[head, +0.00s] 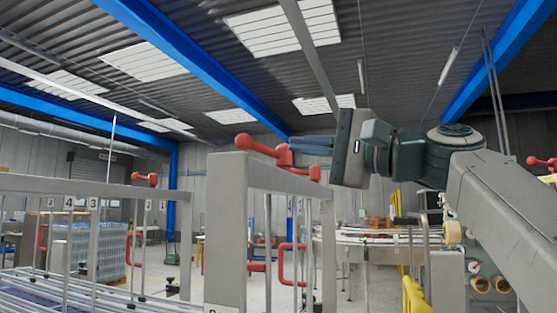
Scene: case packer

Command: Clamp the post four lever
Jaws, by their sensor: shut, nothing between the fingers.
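A red lever (262,148) with a round knob at its left end sits on top of the near grey post (226,240). The post's label is cut off at the bottom edge, so I cannot tell its number. My gripper (293,145) is shut and empty, pointing left at the lever's right end. In this view the fingertips are beside or just behind the red part; I cannot tell whether they touch. Another red lever (145,179) sits on a beam at the left.
A grey beam (270,178) runs right from the near post, with more red parts along it. Rails (90,300) fill the lower left. Wrapped bottle stacks (112,255) stand behind. A conveyor (375,236) and yellow guards (415,297) are at the right.

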